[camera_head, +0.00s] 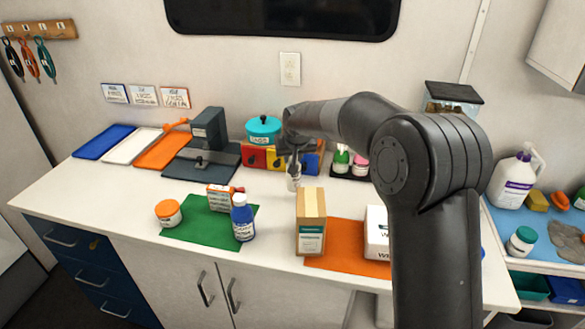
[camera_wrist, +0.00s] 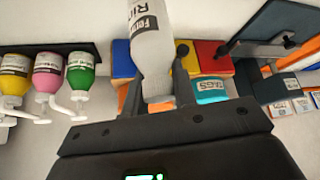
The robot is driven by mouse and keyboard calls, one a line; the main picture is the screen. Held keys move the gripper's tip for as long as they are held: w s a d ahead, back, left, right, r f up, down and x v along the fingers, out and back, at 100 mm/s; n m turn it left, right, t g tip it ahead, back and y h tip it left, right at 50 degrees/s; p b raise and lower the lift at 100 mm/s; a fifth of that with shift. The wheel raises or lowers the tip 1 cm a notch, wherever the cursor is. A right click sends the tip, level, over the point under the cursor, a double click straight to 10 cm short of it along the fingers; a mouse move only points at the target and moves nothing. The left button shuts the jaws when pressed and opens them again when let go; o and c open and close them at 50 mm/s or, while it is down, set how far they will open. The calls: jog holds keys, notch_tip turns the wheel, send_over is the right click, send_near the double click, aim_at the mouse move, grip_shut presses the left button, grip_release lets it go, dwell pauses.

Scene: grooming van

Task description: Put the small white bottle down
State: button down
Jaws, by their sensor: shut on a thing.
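The small white bottle (camera_head: 293,182) is between the fingers of my gripper (camera_head: 294,165), above the counter in front of the coloured blocks. In the wrist view the bottle (camera_wrist: 151,45) fills the space between the two fingers (camera_wrist: 158,85), with dark lettering on its label. The wrist view shows the scene upside down. The gripper is shut on the bottle. My arm hides part of the counter's right side. I cannot tell whether the bottle's base touches the counter.
A cardboard box (camera_head: 311,222) stands by an orange mat (camera_head: 345,262). Pump bottles (camera_head: 341,160) stand right of the gripper; a teal pot (camera_head: 263,130) is behind it.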

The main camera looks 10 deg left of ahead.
jog(key=shift+f, duration=2)
jog(key=shift+f, duration=0.1)
jog(key=c, duration=1.2)
grip_release()
jog(key=shift+o, duration=0.2)
